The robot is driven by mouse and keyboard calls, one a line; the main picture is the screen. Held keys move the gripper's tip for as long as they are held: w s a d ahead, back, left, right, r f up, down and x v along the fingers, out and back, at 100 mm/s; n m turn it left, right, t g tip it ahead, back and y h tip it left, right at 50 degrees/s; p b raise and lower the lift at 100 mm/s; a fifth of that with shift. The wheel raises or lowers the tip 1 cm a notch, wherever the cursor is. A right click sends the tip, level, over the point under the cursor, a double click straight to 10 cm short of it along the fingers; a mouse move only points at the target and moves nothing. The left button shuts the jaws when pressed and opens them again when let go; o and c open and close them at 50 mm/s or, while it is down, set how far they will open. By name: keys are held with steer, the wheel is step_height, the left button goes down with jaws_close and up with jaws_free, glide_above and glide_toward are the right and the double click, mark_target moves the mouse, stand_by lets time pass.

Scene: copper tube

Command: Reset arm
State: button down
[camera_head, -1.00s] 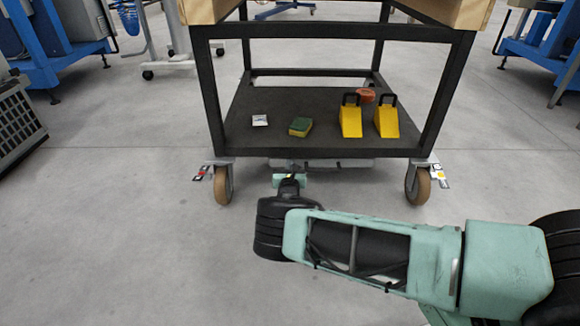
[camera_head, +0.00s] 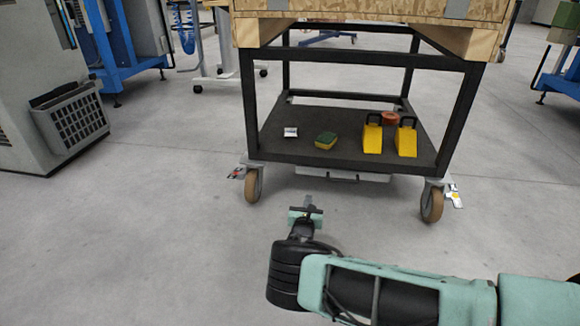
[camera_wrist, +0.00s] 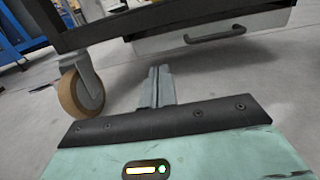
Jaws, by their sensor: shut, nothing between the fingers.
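My gripper (camera_head: 308,203) is at the end of my green and black arm in the head view, low above the floor in front of the wheeled cart. In the wrist view my gripper (camera_wrist: 159,72) has its fingers together, with nothing between them. It points toward the underside of the cart and is apart from it. The arm reaches in from the lower right of the head view.
The cart's lower shelf (camera_head: 300,155) holds a sponge (camera_head: 326,141), two yellow wedges (camera_head: 373,137) and a small white item (camera_head: 291,132). Caster wheels (camera_head: 252,186) stand at its front corners. A grey cabinet (camera_head: 30,100) is at left. The floor (camera_head: 140,230) at left is clear.

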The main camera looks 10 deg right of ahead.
steer(key=s+d+r+m+g+h+p, duration=0.25)
steer(key=s+d+r+m+g, duration=0.2)
steer(key=r+m, duration=0.25)
steer(key=s+d+r+m+g+h+p, duration=0.25)
steer(key=s+r+m+g, duration=0.2)
steer(key=r+m, duration=0.25)
steer(key=s+a+r+m+g+y+p, duration=0.3)
steer(key=s+a+r+y, duration=0.15)
steer(key=s+r, duration=0.8)
steer(key=s+a+r+m+g+y+p, duration=0.25)
steer(key=s+a+r+m+y, duration=0.2)
steer(key=s+r, duration=0.8)
steer(key=s+a+r+m+g+y+p, duration=0.25)
steer(key=s+a+r, duration=0.4)
steer(key=s, duration=0.95)
step_height(320, 180, up, 40)
steer(key=d+p, duration=0.1)
steer(key=p, duration=3.7)
steer(key=shift+d, duration=0.2)
steer(key=shift+y, duration=0.25)
